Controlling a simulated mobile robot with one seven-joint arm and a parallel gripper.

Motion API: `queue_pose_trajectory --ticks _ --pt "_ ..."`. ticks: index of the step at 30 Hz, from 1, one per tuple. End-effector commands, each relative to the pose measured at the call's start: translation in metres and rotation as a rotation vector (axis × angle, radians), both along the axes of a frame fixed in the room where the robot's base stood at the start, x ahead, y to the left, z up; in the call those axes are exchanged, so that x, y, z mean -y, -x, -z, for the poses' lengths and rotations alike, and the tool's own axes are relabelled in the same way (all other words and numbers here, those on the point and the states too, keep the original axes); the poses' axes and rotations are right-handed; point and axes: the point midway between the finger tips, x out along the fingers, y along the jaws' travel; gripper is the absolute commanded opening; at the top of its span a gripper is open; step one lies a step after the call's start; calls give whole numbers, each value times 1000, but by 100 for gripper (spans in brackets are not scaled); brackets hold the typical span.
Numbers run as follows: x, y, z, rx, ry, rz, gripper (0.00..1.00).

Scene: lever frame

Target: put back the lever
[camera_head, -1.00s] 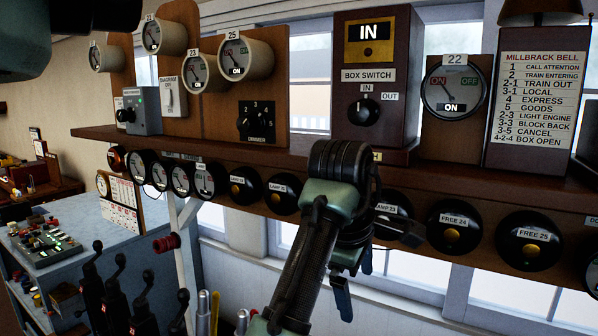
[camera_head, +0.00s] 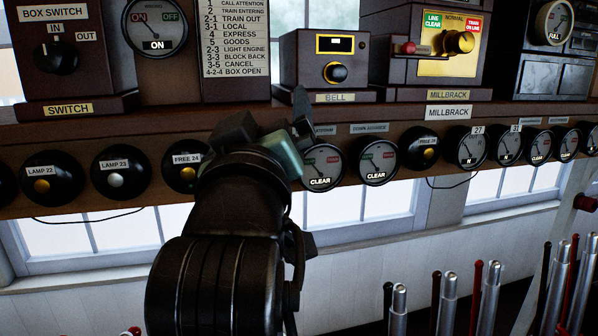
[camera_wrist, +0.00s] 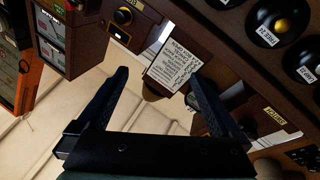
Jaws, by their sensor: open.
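Several levers with silver or coloured handles stand in a row at the lower right of the head view; one silver-handled lever (camera_head: 490,292) is among them. Their lower parts are cut off by the frame edge, and I cannot tell which one the task means. My gripper (camera_head: 268,122) is up at the instrument shelf, in front of the dials, well above and left of the levers. In the wrist view my gripper (camera_wrist: 160,85) has its two dark fingers wide apart with nothing between them. No lever shows clearly in the wrist view.
The wooden shelf (camera_head: 80,112) runs across the view, close behind my gripper. It carries the bell box (camera_head: 325,62), the Millbrack instrument (camera_head: 425,50) and the box switch (camera_head: 62,55). Round dials (camera_head: 378,160) line its front. Windows and white panelling lie below.

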Motion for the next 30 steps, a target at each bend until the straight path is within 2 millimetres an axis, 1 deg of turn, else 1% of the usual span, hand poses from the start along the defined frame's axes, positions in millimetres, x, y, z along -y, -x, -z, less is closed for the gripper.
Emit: queue_pose_trajectory --ticks 1,2,3,6,9,12,16,30 --pt "14 23 -9 100 -66 -7 100" --pt "18 37 -18 159 -109 -23 100" --pt "25 57 -29 237 -161 -46 100" --pt "34 101 -48 388 -263 -112 100" --pt "38 134 -60 491 -329 -169 100" --pt "40 152 -67 546 -365 -206 100" --pt "41 160 -70 569 -379 -222 100" --pt "40 159 -70 566 -378 -220 100"
